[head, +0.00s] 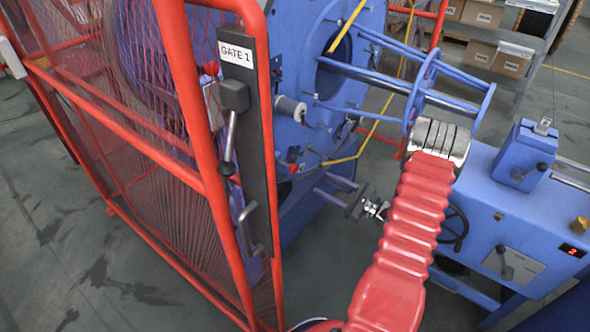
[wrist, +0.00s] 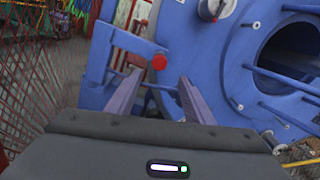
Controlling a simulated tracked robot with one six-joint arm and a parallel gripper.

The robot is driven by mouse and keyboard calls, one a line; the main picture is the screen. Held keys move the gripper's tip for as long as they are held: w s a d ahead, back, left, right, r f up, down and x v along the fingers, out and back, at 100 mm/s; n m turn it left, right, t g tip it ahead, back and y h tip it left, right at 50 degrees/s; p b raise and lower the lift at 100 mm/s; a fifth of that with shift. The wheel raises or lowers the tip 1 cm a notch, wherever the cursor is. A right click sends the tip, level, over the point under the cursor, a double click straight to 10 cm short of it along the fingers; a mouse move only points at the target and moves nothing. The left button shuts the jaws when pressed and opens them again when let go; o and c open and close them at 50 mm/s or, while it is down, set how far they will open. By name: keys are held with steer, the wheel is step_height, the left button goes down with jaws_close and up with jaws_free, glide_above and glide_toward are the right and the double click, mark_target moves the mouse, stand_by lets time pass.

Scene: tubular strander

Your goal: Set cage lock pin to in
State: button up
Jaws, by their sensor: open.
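A round red knob, which looks like the cage lock pin's handle (wrist: 159,62), sits at a blue bracket (wrist: 126,45) on the blue machine body in the wrist view. A small red knob also shows in the head view (head: 293,168), left of my fingertips. My gripper (wrist: 160,77) is open and empty, its two purple-grey fingers apart and pointing toward the knob. In the wrist view the knob appears between and just beyond the fingertips. In the head view my gripper (head: 320,182) is a short way right of it. How far the pin is pushed in cannot be told.
The red mesh guard with its GATE 1 post (head: 258,150) stands close on the left. The blue cage plate with a large round opening (head: 335,70) and rods is behind. A blue control cabinet (head: 505,215) stands at right. Boxes on a shelf (head: 495,55) are far back.

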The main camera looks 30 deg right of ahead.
mark_target(296, 170)
steer(key=x, duration=1.3)
steer(key=shift+w+a, duration=0.2)
steer(key=shift+w, duration=0.1)
steer(key=shift+c, duration=0.2)
jaws_close()
